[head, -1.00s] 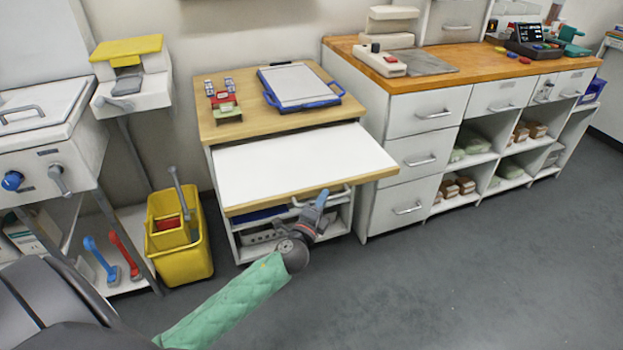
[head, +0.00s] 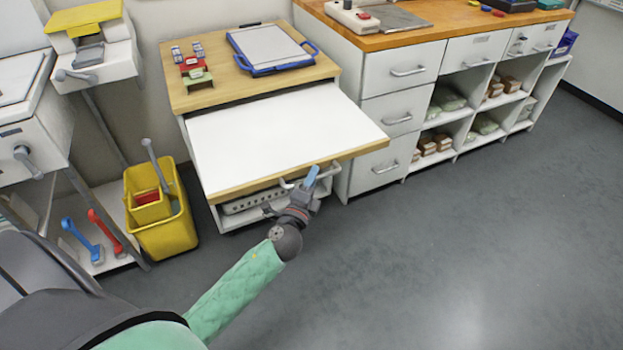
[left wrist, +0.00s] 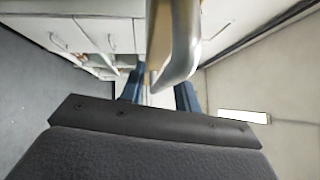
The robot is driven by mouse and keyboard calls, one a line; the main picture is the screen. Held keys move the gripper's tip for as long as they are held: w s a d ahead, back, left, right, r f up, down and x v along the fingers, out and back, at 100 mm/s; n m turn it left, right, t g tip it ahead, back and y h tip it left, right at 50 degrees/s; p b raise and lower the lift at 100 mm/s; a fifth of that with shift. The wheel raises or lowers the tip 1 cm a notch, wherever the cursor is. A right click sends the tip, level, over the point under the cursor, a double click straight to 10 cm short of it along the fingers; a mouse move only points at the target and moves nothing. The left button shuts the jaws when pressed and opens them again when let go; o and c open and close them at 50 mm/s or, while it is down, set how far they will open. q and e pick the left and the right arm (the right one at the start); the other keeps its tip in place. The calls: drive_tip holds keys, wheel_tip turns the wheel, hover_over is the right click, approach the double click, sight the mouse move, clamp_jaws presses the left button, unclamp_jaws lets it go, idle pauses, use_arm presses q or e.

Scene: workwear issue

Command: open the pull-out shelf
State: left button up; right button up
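The pull-out shelf (head: 285,130) is a white board with a wooden front edge. It sticks out well beyond the top of its wooden-topped cabinet. A silver bar handle (head: 328,169) is below its front edge. My left gripper (head: 309,180) is at this handle, with its blue fingers close together. In the left wrist view the handle (left wrist: 182,62) runs large between the two blue fingers (left wrist: 160,94), one on each side; the exact contact is partly hidden. My right gripper is out of view.
A blue-rimmed board (head: 272,48) and small red and green items (head: 195,70) lie on the cabinet top. A yellow bucket (head: 165,225) stands left of it. White drawers (head: 400,115) stand close on the right. The grey floor in front is clear.

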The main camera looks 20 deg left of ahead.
use_arm(q)
drive_tip(key=shift+s, duration=0.1)
